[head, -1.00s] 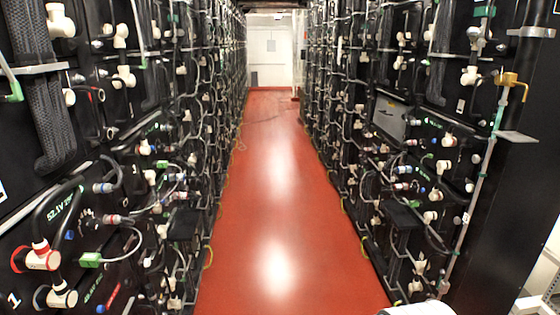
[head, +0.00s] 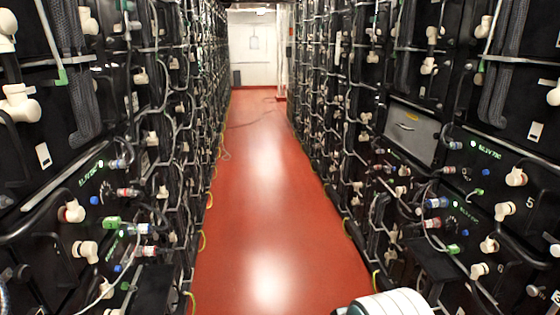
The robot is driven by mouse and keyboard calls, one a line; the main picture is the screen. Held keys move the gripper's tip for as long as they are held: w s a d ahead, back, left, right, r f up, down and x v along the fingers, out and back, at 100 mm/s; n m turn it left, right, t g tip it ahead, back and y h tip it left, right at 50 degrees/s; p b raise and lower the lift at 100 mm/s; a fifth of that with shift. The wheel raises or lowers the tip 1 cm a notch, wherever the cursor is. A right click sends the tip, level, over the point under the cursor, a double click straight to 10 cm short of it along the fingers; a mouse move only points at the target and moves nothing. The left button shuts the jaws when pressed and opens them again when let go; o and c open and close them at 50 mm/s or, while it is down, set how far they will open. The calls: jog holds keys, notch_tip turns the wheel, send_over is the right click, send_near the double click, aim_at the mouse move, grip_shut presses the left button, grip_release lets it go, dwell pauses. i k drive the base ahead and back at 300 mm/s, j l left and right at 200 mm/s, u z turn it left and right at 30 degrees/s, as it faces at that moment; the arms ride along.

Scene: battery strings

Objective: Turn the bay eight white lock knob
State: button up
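White knobs and fittings line the black battery racks on both sides of the aisle. On the left rack there are a white knob (head: 72,212) and another (head: 86,251) below a green-lit readout. On the right rack there are a white knob (head: 515,177) and one lower down (head: 489,245). A bay on the right bears the number 5 (head: 530,203). I cannot tell which bay is eight or which knob is its lock knob. A white rounded part of my own arm (head: 392,303) shows at the bottom edge. My gripper is not in view.
Grey cables, hoses and yellow loops (head: 188,298) stick out along both rack edges. A grey panel (head: 412,130) is on the right rack.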

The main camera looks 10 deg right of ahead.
aim_at(418, 211)
jog(key=i+z, duration=0.15)
jog(key=i, duration=0.3)
jog(key=i+j+z, duration=0.2)
jog(key=i, duration=0.3)
jog(key=i+j+z, duration=0.15)
jog(key=i, duration=0.3)
jog(key=i+j+z, duration=0.1)
jog(key=i+z, duration=0.15)
jog(key=z, duration=0.15)
jog(key=i+j+z, duration=0.2)
jog(key=z, duration=0.2)
jog(key=i+j+z, duration=0.2)
jog(key=z, duration=0.2)
jog(key=i+j+z, duration=0.1)
jog(key=j+z, duration=0.3)
jog(key=i+j+z, duration=0.25)
jog(key=j+z, duration=0.3)
jog(key=i+j+z, duration=0.1)
jog(key=j+z, duration=0.4)
jog(key=j, duration=0.2)
jog(key=i, duration=0.35)
